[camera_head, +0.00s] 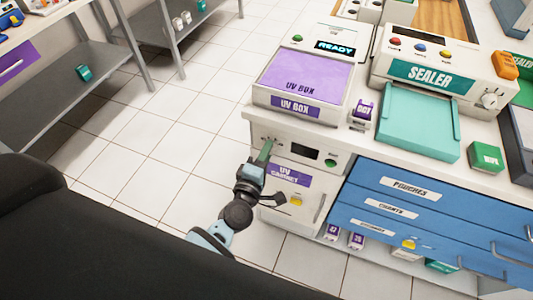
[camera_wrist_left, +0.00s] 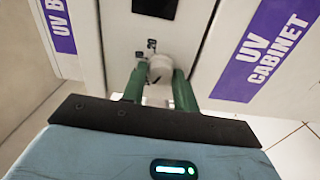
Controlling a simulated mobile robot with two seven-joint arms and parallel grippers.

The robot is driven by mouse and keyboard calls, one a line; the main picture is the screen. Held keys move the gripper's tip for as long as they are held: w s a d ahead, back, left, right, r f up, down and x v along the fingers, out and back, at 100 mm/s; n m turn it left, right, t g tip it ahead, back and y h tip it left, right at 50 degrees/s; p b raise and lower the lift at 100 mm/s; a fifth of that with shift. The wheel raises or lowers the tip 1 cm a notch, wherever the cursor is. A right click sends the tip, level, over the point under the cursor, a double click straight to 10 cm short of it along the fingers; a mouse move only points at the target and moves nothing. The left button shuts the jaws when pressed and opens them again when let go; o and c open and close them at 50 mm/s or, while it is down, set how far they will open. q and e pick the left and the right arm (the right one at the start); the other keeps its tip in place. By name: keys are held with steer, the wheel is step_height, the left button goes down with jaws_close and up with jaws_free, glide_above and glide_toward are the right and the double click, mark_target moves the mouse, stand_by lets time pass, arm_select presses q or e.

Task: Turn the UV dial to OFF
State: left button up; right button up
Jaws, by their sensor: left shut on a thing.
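The UV cabinet (camera_head: 312,178) is a white unit with a purple label, set under the counter at the left end. Its label also shows in the left wrist view (camera_wrist_left: 265,50). The UV dial (camera_wrist_left: 161,68) is a small pale knob on the cabinet's upper panel, with small dark marks beside it. My left gripper (camera_head: 268,146) reaches the panel left of the dark display. In the left wrist view its green fingers (camera_wrist_left: 158,82) stand on both sides of the dial and are shut on it. The dial is mostly hidden in the head view. My right gripper is not in view.
The panel also has a dark display (camera_head: 304,151) and a green button (camera_head: 330,163). Below is a cabinet door with a yellow piece (camera_head: 296,201). The UV box (camera_head: 308,78) stands above on the counter. Blue drawers (camera_head: 420,212) lie to the right. Floor is clear to the left.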

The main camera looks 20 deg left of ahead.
arm_select(q)
steer(key=shift+n, duration=0.4)
steer(key=o, duration=0.9)
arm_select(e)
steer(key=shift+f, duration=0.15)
arm_select(q)
steer(key=shift+o, duration=0.2)
steer(key=shift+s, duration=0.15)
steer(key=s, duration=0.7)
steer(key=shift+s+a, duration=0.15)
steer(key=shift+s, duration=0.15)
